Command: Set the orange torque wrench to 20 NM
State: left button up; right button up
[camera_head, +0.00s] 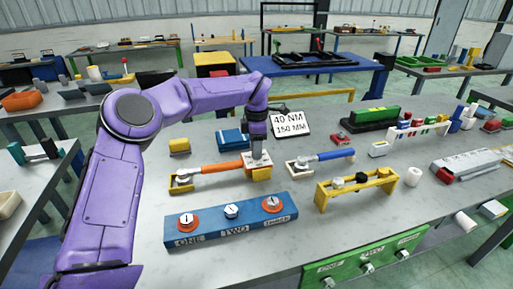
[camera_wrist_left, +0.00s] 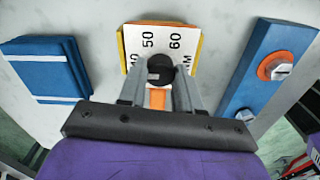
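The orange torque wrench (camera_head: 222,168) lies on the grey table, its head in a yellow holder (camera_head: 181,181) at the left. At its right end is a white dial plate (camera_wrist_left: 133,58) with a round black knob (camera_wrist_left: 161,68). In the left wrist view I read 50 and 60; other marks are partly hidden, and no pointer setting is readable. My left gripper (camera_head: 257,160) reaches down onto this dial. In the left wrist view its fingertips (camera_wrist_left: 160,76) flank the knob closely and appear shut on it. The right gripper is not in view.
A blue-handled wrench (camera_head: 335,155) lies to the right. Behind stands a sign reading 40 NM, 150 MM (camera_head: 290,123). A blue block with ONE and TWO labels (camera_head: 205,237) is in front, a yellow stand (camera_head: 372,191) to its right. A blue box (camera_head: 233,138) stands behind the orange wrench.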

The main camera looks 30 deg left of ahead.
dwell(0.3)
pick_arm(q)
jog(key=n, duration=0.5)
jog(key=shift+f+n, duration=0.1)
jog(key=shift+n, duration=0.3)
jog(key=n+b, duration=0.2)
jog(key=n, duration=0.3)
jog(key=shift+n, duration=0.3)
jog(key=n+b, duration=0.3)
jog(key=n, duration=0.3)
jog(key=shift+f+b, duration=0.1)
jog(key=shift+b, duration=0.2)
jog(key=n+b, duration=0.2)
jog(key=n, duration=0.2)
jog(key=shift+n+b, duration=0.7)
jog(key=shift+n, duration=0.7)
